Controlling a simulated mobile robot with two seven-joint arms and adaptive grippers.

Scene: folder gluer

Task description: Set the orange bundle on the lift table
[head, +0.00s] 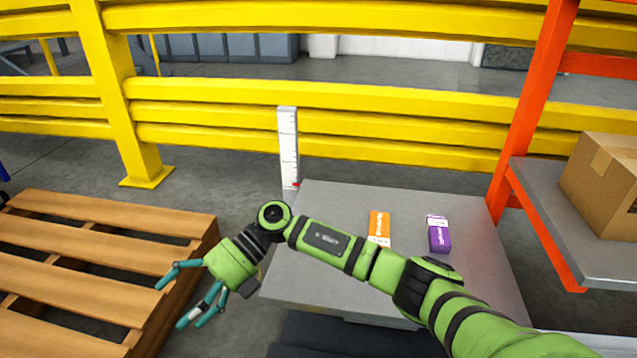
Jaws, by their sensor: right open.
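The orange bundle (379,225), with a white band near its front end, lies on the grey lift table (335,200). My right arm crosses the picture in front of it, close to its near end; I cannot tell whether it hides a little of the bundle. My right gripper (187,302) is open and empty. It is off the table's left side, near the pallet, well to the left of the orange bundle and apart from it. My left gripper is out of view.
A purple bundle (438,236) lies on the table right of the orange one. A white scale post (288,148) stands at the table's back left corner. A wooden pallet (120,225) is left, yellow rails (330,95) behind, an orange-framed shelf with a cardboard box (603,180) right.

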